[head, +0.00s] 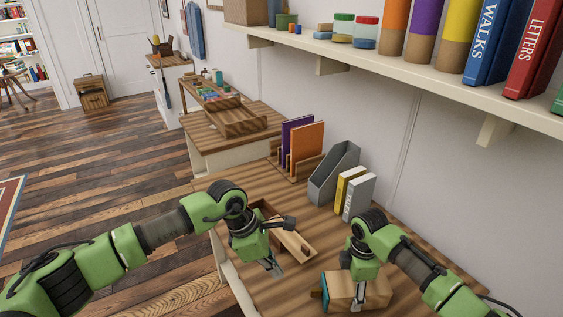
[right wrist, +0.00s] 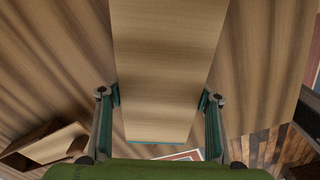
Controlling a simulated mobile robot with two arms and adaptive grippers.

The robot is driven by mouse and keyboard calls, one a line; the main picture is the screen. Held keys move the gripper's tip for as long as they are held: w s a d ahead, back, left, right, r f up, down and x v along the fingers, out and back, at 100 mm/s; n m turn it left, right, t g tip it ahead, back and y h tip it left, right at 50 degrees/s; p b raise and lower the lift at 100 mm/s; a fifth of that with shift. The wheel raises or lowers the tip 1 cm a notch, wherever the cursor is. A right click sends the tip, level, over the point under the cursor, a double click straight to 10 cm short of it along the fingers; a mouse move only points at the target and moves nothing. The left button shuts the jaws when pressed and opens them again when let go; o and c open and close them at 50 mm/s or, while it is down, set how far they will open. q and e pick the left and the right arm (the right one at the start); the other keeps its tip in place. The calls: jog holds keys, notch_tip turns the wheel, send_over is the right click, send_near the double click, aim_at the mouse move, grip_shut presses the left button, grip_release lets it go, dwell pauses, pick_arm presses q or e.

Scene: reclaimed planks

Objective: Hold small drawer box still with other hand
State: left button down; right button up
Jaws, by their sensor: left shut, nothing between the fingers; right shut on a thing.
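The small drawer box (head: 378,289), light wood with a teal edge at its left end, lies on the desk at the front. My right gripper (head: 360,297) is shut on it from above. In the right wrist view the box (right wrist: 167,60) sits between my right gripper's two fingers (right wrist: 159,98), with a pad against each side. My left gripper (head: 277,270) is shut and empty, pointing down to the left of the box and apart from it. The left wrist hides part of a wooden tray behind it.
The open wooden tray (head: 262,207) holds a light wooden piece (head: 297,246). A grey file holder (head: 333,175), upright books (head: 359,197) and an orange folder (head: 306,146) stand along the wall. A shelf (head: 430,78) hangs above.

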jog(key=o, duration=1.7)
notch_tip(320, 180, up, 7)
jog(key=p, duration=0.7)
jog(key=shift+r+p, duration=0.15)
jog(key=shift+p, duration=0.25)
jog(key=o, duration=0.4)
